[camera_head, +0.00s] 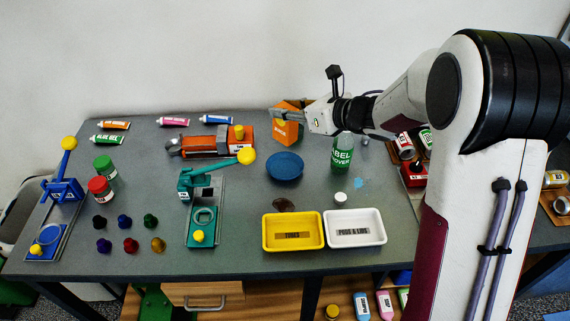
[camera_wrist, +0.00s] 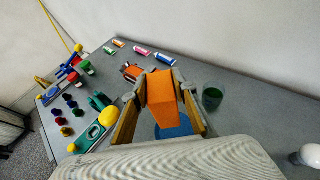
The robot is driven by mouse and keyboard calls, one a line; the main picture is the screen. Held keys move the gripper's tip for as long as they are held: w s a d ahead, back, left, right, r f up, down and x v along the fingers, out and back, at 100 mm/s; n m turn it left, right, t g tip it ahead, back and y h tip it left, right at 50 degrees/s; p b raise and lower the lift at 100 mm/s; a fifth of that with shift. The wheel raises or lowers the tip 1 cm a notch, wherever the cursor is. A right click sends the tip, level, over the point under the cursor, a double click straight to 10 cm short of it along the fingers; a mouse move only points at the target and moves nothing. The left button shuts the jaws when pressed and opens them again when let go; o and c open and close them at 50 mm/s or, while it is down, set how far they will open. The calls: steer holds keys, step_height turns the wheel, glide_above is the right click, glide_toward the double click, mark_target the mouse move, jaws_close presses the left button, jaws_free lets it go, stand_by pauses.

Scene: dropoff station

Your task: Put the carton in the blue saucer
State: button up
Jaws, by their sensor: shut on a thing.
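The orange carton (camera_head: 288,125) is in my gripper (camera_head: 303,112) at the back of the table, above and behind the blue saucer. In the wrist view the carton (camera_wrist: 161,98) sits between the two fingers of my gripper (camera_wrist: 160,88), which is shut on it. The blue saucer (camera_head: 285,167) lies on the table and looks empty in the head view. In the wrist view the saucer (camera_wrist: 175,130) shows partly behind the carton.
A green bottle (camera_head: 341,152) stands right of the saucer, close under my arm. A teal press (camera_head: 203,200) with a yellow-knobbed lever is left of it. Yellow (camera_head: 293,247) and white (camera_head: 355,242) trays lie in front. An orange device (camera_head: 207,146) sits back left.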

mark_target(293, 133)
steer(key=shift+s+a+f, duration=0.1)
steer(key=shift+s+f, duration=0.25)
steer(key=shift+n, duration=0.3)
steer(key=shift+f, duration=3.05)
steer(key=shift+f, duration=0.1)
steer(key=shift+f, duration=1.8)
steer(key=shift+f, duration=0.1)
